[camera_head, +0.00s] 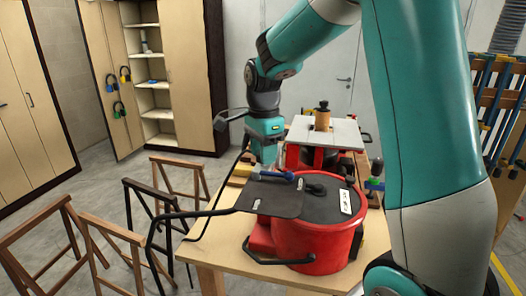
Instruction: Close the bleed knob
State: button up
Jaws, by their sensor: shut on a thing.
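A red round pot (300,240) with a dark flat lid (330,205) stands on the wooden table. A small black knob (315,188) sits on the lid, clear of my gripper. A blue lever-like part (275,174) lies at the lid's far left edge. My gripper (277,168) points down at this blue part and appears shut on it. The fingertips are small here and partly hidden, so the exact contact is unclear. I cannot tell for sure which of these parts is the bleed knob.
The wooden table (210,255) has a bare front left corner. Behind the pot stands a red machine with a grey top (340,135). A black bent bar reaches out left of the pot. Wooden trestles (110,240) stand at left, and clamps hang on a rack (500,110) at right.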

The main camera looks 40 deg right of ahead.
dwell(0.4)
jog(key=o, duration=0.9)
notch_tip(320, 180, up, 18)
jog(key=b, duration=0.2)
jog(key=shift+f+b, duration=0.25)
jog(key=shift+b, duration=0.05)
jog(key=shift+f, duration=0.1)
